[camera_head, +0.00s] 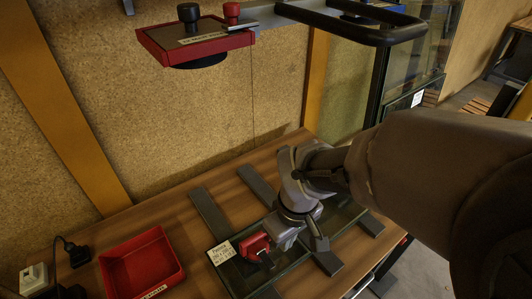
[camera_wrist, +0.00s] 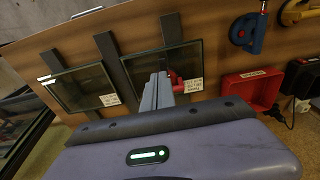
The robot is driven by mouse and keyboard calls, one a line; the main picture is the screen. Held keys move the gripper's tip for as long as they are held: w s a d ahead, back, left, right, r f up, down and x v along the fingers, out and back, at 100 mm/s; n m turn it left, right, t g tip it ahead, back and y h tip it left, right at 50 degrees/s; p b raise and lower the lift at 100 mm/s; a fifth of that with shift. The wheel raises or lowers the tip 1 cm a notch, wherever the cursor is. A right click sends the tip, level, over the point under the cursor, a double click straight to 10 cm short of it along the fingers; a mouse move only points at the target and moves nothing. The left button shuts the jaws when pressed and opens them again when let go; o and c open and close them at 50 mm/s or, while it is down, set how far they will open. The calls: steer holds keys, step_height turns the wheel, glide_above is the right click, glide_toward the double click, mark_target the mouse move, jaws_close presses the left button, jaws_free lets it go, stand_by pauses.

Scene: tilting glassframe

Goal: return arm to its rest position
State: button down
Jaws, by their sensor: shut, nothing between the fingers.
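My gripper (camera_head: 283,234) is at the end of my arm, which reaches in from the right over the wooden table. In the wrist view my gripper (camera_wrist: 157,92) shows its grey fingers together, with nothing between them. A red part (camera_head: 254,246) shows just left of the fingers in the head view, beside a white label (camera_head: 221,252); in the wrist view the red part (camera_wrist: 176,82) is partly hidden behind the fingers. I cannot tell whether they touch. Two glass panes lie on dark strips: one on the left (camera_wrist: 80,90), one behind the fingers (camera_wrist: 180,58).
A red tray (camera_head: 140,262) sits at the table's left, near a black plug (camera_head: 76,250). A blue tool (camera_wrist: 248,32) and a yellow tool (camera_wrist: 297,12) lie at the table's far right in the wrist view. A red-edged panel (camera_head: 197,42) and a black loop handle (camera_head: 350,28) are overhead.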

steer(key=s+d+r+m+t+y+b, duration=0.1)
steer(key=s+d+r+m+t+b, duration=0.3)
steer(key=s+r+m, duration=0.4)
steer(key=m, duration=0.3)
steer(key=shift+d+r+t+b, duration=0.15)
steer(key=shift+d+t+b, duration=0.1)
steer(key=shift+t+b, duration=0.15)
